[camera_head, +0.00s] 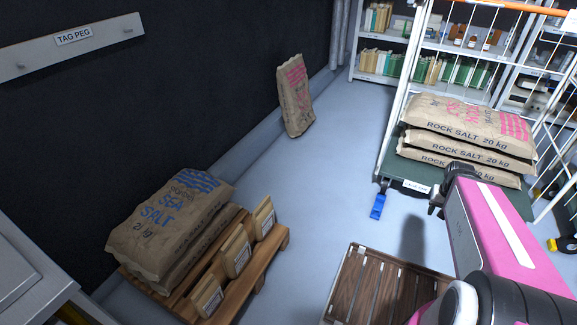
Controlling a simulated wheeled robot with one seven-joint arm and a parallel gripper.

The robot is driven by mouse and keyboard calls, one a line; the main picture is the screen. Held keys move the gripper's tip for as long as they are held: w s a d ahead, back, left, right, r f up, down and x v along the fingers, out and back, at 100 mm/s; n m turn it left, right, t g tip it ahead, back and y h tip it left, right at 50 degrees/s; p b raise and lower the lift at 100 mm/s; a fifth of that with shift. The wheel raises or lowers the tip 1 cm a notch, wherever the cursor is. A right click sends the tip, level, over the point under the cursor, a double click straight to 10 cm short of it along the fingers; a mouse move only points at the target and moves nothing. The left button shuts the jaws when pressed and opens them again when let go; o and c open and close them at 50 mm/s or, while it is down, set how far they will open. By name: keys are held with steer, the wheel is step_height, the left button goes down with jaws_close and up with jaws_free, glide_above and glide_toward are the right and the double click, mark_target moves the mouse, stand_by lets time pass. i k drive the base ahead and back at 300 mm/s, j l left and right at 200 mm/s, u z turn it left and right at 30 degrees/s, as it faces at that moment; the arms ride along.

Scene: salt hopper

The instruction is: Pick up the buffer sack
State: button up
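No sack carries a readable "buffer" label. One brown sack with pink-red print (295,95) stands alone, leaning against the dark wall at the back. Brown ROCK SALT 20 kg sacks (470,128) lie stacked on a green-decked cart (400,176) at right. Brown SEA SALT sacks with blue print (170,222) lie stacked on a wooden pallet (262,268) at lower left. My gripper (437,206) is at the end of my pink arm, in front of the cart. It appears small and dark, seen from behind; its fingers are not clear. No sack shows in it.
Small labelled bags (236,252) stand along the sea salt pallet's right edge. An empty dark slatted pallet (375,290) lies at bottom centre. Open grey floor (325,180) lies between the wall and cart. Shelves (400,80) stand behind; a tag peg board (72,45) hangs upper left.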

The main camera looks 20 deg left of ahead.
mark_target(208, 297)
steer(key=u, duration=2.75)
steer(key=k+j+u, duration=0.1)
steer(key=j+u, duration=0.15)
steer(key=k+j, duration=0.1)
steer(key=j, duration=0.35)
steer(key=k+j+z, duration=0.1)
steer(key=j, duration=0.4)
steer(key=k+j, duration=0.1)
steer(key=j, duration=0.35)
